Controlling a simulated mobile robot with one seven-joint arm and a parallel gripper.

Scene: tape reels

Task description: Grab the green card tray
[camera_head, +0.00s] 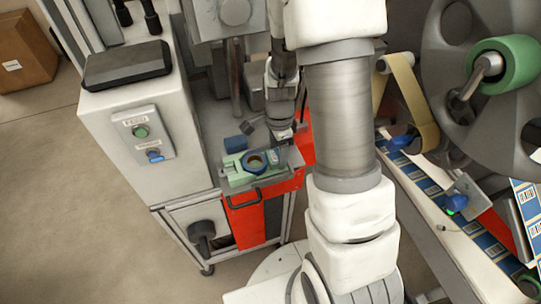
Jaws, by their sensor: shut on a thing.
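The green card tray (238,178) is on the small work surface, left of my arm, with a blue roll with a dark centre (255,161) on it. My gripper (282,137) is low at the tray's far right side. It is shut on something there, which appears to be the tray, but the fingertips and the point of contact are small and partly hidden. I cannot tell whether the tray is lifted off the surface.
A small blue block (236,144) lies just behind the tray. A white machine cabinet (125,125) with buttons stands at left. A red panel (246,225) with a dark handle is below the tray. A label conveyor (450,225) and large reel (480,75) are at right.

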